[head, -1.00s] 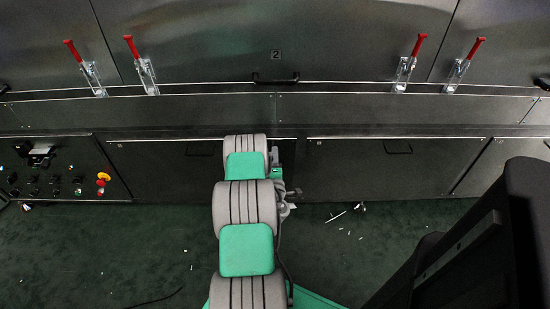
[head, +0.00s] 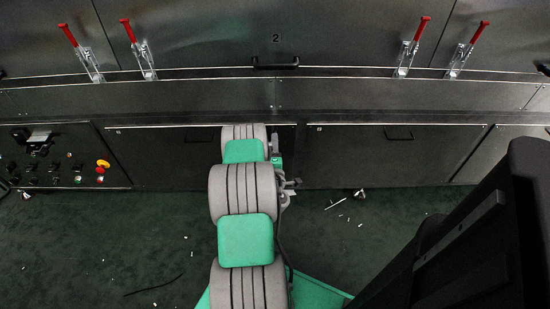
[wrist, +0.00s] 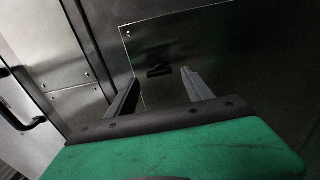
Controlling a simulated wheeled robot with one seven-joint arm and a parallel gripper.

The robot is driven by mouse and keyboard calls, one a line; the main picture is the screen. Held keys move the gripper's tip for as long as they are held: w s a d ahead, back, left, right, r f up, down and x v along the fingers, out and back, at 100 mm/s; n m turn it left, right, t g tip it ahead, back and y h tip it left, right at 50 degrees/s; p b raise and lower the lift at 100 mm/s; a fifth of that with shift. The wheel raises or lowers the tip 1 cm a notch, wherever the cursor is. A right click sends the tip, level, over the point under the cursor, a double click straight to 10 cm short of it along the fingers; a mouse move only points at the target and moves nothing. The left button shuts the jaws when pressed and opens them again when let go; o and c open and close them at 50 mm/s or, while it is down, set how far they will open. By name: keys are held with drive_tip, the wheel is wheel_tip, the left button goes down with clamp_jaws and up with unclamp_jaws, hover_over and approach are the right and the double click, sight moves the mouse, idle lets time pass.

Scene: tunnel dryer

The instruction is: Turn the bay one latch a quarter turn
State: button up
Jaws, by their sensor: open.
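My gripper (wrist: 159,77) is open, its two grey fingers apart and empty in the wrist view. A small black latch-like piece (wrist: 158,71) shows between the fingertips on a dark panel (wrist: 225,45). It appears beyond the fingers; I cannot tell the exact gap. No label shows that it is the bay one latch. The lower panels carry black pulls, one clear on the right panel (head: 398,135).
Red-handled toggle clamps, such as this one (head: 408,50), line the upper doors; the middle door (head: 200,35) is marked 2. A control box (head: 65,155) with a red button stands left. Small white scraps and a dark strand lie on the green floor (head: 120,235).

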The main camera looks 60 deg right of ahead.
drive_tip(key=v, duration=0.6)
drive_tip(key=shift+b, duration=0.4)
